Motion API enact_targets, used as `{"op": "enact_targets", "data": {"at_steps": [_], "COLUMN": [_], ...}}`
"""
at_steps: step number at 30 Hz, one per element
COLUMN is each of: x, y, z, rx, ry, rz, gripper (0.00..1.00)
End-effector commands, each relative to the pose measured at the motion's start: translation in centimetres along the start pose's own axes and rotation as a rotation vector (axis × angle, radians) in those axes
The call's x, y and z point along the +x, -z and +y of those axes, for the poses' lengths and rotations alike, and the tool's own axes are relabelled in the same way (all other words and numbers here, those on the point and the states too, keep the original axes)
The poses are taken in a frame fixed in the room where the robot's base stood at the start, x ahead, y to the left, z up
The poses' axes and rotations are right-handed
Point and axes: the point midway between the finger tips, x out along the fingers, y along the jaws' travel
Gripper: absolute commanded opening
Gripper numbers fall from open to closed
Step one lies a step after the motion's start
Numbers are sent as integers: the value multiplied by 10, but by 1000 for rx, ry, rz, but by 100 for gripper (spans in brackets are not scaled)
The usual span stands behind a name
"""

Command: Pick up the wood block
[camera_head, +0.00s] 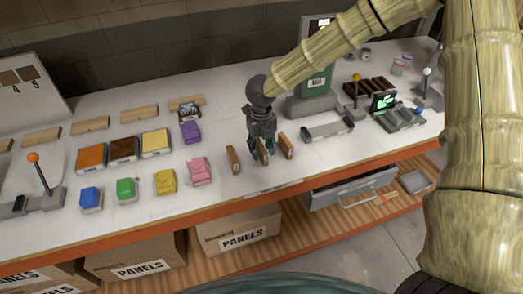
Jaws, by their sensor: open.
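Three small upright wood blocks stand in a row near the front edge of the white table. The left wood block (233,160) is clear of my gripper, and the right wood block (286,146) stands just beside it. The middle wood block (264,152) is partly hidden by my gripper (263,157). My gripper points down over this middle block, with its fingers open and low around or just in front of it. I cannot tell whether the fingers touch it.
Pink (200,171), yellow (164,181), green (126,190) and blue (90,199) items stand to the left. Orange, brown and pale-yellow trays lie behind them. An open drawer (352,190) hangs below.

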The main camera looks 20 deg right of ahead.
Motion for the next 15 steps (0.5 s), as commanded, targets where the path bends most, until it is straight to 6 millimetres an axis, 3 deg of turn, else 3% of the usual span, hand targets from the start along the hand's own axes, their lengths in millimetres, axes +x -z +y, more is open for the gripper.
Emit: {"op": "enact_targets", "data": {"at_steps": [6,12,15], "x": [0,0,0], "y": [0,0,0], "z": [0,0,0], "rx": [0,0,0], "ry": [0,0,0], "rz": [0,0,0], "gripper": [38,2,0]}}
